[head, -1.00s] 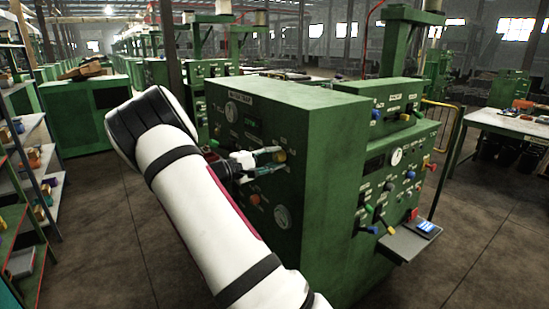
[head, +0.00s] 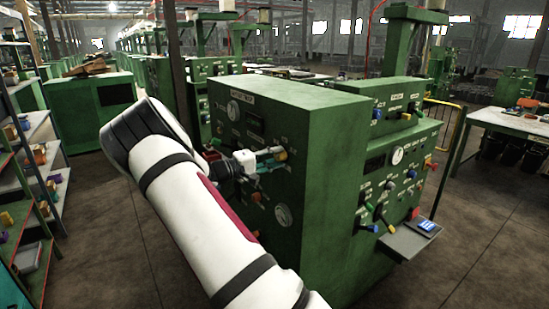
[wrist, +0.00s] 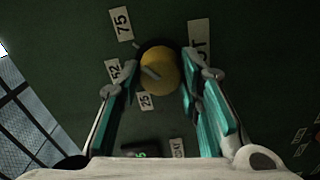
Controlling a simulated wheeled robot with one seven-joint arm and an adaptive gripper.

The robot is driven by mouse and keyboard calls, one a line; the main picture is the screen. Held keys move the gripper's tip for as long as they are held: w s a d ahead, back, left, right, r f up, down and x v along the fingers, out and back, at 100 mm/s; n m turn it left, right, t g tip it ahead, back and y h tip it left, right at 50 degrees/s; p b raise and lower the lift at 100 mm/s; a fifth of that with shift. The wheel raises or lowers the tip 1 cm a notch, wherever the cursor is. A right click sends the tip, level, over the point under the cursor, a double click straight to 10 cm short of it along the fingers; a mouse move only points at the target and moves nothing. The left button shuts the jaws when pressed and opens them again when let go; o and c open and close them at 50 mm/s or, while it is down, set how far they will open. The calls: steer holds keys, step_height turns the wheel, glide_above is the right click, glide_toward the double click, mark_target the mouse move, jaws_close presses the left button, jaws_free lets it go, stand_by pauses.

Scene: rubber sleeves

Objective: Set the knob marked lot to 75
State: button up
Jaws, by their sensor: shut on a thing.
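The yellow knob (wrist: 160,72) is on the green panel in the wrist view, between my gripper's teal fingers (wrist: 160,88). Its label, partly covered, reads "OT" (wrist: 199,42). Plates marked 75 (wrist: 121,21), 52 (wrist: 114,70) and 25 (wrist: 145,101) stand around its left side. A grey mark on the knob's face slants toward the left, nearest the 52 plate; its exact reading is unclear. In the head view my gripper (head: 268,160) reaches the panel at the yellow knob (head: 282,155). My gripper is shut on the knob.
Storage shelves (head: 40,190) stand at far left. Floor between is clear.

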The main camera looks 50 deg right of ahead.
steer(key=shift+f, duration=0.1)
steer(key=o, duration=1.2)
steer(key=shift+c, duration=0.2)
steer(key=shift+a, duration=0.1)
steer(key=v, duration=1.1)
steer(key=shift+a, duration=0.4)
steer(key=shift+w, duration=0.1)
